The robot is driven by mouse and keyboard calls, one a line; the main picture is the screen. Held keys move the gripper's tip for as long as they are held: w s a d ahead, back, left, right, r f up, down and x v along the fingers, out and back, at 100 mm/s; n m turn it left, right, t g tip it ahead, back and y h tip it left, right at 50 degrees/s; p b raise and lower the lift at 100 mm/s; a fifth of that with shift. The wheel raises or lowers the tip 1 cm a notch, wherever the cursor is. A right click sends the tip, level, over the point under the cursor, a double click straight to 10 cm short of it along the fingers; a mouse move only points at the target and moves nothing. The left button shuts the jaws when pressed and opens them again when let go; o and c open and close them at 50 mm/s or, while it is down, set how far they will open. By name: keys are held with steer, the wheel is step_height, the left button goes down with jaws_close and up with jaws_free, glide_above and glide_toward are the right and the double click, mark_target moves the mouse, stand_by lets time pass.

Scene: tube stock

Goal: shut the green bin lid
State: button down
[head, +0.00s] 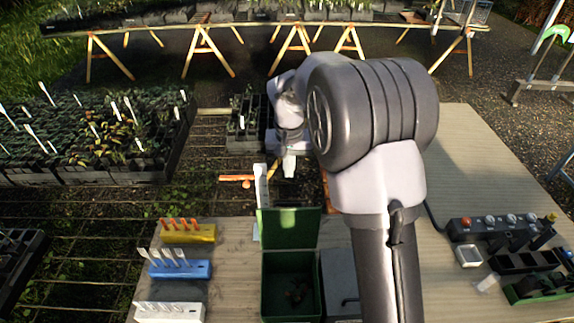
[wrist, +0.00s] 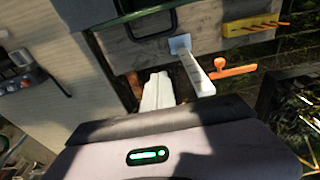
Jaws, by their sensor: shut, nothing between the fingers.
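The green bin (head: 265,290) stands on the table at the bottom middle of the head view, with small dark items inside. Its green lid (head: 290,228) stands open, roughly upright at the bin's far edge. My gripper (head: 289,170) is shut and empty, beyond the lid and apart from it in the picture. The wrist view shows the closed pale fingers (wrist: 158,92) pointing toward the table edge. A dark green edge (wrist: 122,13) shows at the top there; I cannot tell if it is the lid or the bin.
A white upright stake (head: 261,187) stands left of my gripper, close to the lid. An orange piece (head: 237,178) is beside it. Yellow (head: 188,234), blue (head: 180,269) and white (head: 168,312) label holders stand left of the bin. A grey box (head: 340,275) is right of it.

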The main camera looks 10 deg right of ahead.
step_height(320, 180, down, 7)
steer(key=s+b, duration=0.1)
steer(key=s, duration=0.2)
steer(key=shift+a+f, duration=0.2)
steer(key=shift+a, duration=0.1)
